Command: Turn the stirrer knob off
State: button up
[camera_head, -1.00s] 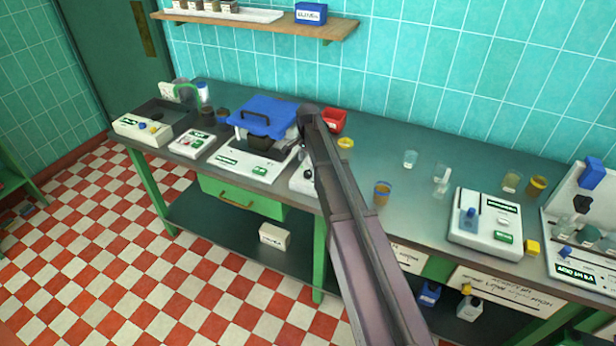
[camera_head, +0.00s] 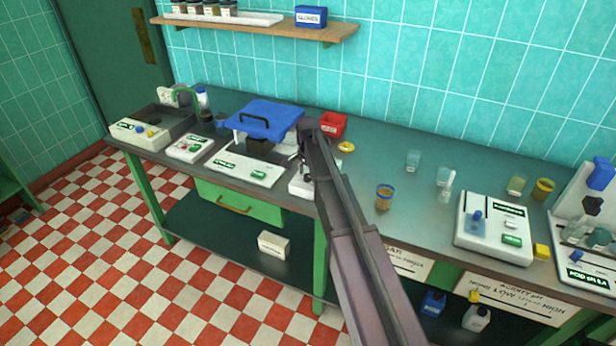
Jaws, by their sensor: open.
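My arm reaches from the bottom edge to the bench, and my gripper (camera_head: 304,158) is at its far end, small and mostly hidden by the arm. It is open, above or beside a small white device (camera_head: 300,188), which my arm partly covers. I cannot tell whether they touch. No label for a stirrer is readable. Other white devices with knobs or buttons stand on the bench: a flat one (camera_head: 243,170) under a blue-lidded box, one at the right (camera_head: 493,238) with a blue part, and one at the left (camera_head: 130,131). Which knob is the stirrer's I cannot tell.
The dark bench (camera_head: 400,225) holds a red bin (camera_head: 333,125), a yellow ring (camera_head: 346,147), an amber cup (camera_head: 384,197) and clear beakers (camera_head: 413,160). A blue-lidded box (camera_head: 265,117) stands left of my arm. A wooden shelf (camera_head: 270,28) hangs above.

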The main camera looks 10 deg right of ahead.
grip_shut()
jog(key=shift+n, duration=0.3)
jog(key=n, duration=1.1)
jog(key=shift+s, duration=0.1)
jog(key=n, duration=0.6)
jog(key=shift+n, duration=0.4)
jog(key=n, duration=0.5)
jog(key=shift+n, duration=0.3)
